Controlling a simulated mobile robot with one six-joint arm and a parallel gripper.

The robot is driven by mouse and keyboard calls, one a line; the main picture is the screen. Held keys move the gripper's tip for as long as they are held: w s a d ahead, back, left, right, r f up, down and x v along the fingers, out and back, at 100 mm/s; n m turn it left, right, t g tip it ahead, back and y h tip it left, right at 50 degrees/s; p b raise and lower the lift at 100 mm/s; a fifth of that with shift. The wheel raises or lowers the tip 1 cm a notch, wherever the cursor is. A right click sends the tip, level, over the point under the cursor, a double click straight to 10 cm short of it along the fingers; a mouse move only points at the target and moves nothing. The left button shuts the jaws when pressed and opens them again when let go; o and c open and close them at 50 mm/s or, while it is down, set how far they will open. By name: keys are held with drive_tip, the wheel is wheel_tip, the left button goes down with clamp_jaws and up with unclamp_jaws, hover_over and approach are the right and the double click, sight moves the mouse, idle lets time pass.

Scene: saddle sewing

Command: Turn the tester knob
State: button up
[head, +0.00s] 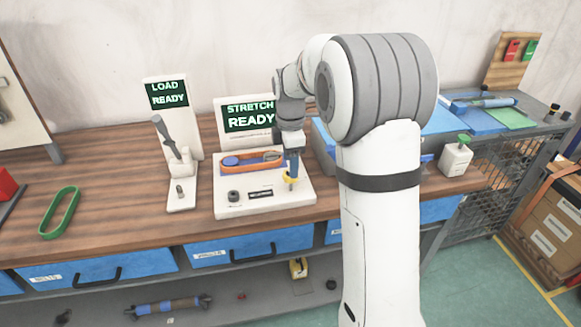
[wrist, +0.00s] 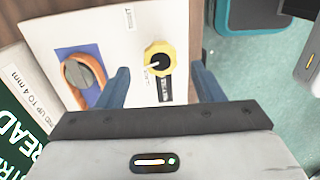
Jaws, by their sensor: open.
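The stretch tester (head: 304,200) is a white panel on the bench with an upright screen (head: 249,115) reading "STRETCH READY". A yellow knob with a dark centre and a pale pointer line sits near its right front corner; it shows in the wrist view (wrist: 159,56). An orange loop (head: 268,167) lies on the panel behind it. My gripper (head: 291,172) points down over the yellow knob. In the wrist view my open fingers (wrist: 160,72) stand to either side of the knob, with gaps on both sides. I cannot tell whether the fingertips are level with it.
A black knob (head: 234,196) sits at the panel's left front. A second station (head: 182,199) with a "LOAD READY" screen and a grey-handled clamp (head: 173,139) stands to the left. A green loop (head: 60,212) lies further left. A white bottle (head: 456,158) with a green top stands right.

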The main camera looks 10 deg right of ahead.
sight(291, 182)
drive_tip(key=shift+f, duration=1.75)
drive_tip(key=c, duration=1)
